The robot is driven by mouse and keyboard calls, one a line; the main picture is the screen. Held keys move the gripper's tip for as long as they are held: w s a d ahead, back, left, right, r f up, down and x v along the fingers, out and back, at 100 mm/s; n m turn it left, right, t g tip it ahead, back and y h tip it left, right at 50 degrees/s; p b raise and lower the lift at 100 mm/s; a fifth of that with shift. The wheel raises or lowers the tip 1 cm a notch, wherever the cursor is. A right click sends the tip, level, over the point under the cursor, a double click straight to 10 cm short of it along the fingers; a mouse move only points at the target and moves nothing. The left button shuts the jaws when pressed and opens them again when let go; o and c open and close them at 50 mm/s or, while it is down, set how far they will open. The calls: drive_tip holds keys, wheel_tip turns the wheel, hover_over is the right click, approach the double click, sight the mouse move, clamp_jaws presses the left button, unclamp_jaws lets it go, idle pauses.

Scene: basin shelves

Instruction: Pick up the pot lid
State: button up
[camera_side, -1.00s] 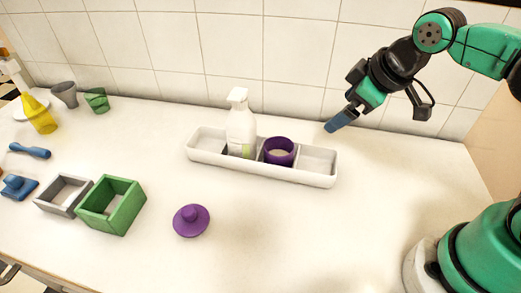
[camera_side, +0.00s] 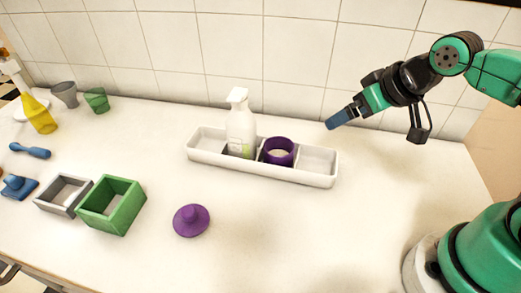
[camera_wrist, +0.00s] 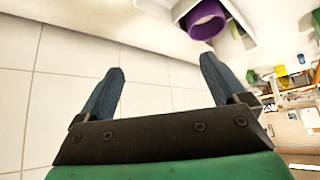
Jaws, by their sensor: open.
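The pot lid (camera_side: 192,220) is a purple disc with a round knob on top. It lies knob up on the white counter in the side view, in front of the white basin and right of the green box. I cannot make it out in the wrist view. A purple pot (camera_side: 279,152) sits in the middle compartment of the basin; it also shows at the top of the wrist view (camera_wrist: 207,20). My gripper (camera_side: 331,124) is above the counter near the tiled wall, right of the basin and far from the lid. In the wrist view its blue fingers (camera_wrist: 168,78) are apart with nothing between them.
The white basin (camera_side: 310,178) has low walls; a white spray bottle (camera_side: 240,128) stands in its left part. A green box (camera_side: 112,208) and a grey box (camera_side: 64,196) stand left of the lid. The counter right of the lid is clear.

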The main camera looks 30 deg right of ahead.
drive_tip(key=shift+o, duration=0.6)
drive_tip(key=m+g, duration=0.7)
drive_tip(key=m, duration=0.2)
hover_over(188, 210)
wheel_tip(188, 210, down, 7)
drive_tip(key=shift+w+d+f, duration=0.1)
drive_tip(key=shift+d, duration=0.05)
drive_tip(key=shift+f, duration=3)
drive_tip(key=c, duration=1)
drive_tip(key=shift+c, duration=0.2)
drive_tip(key=shift+r, duration=0.1)
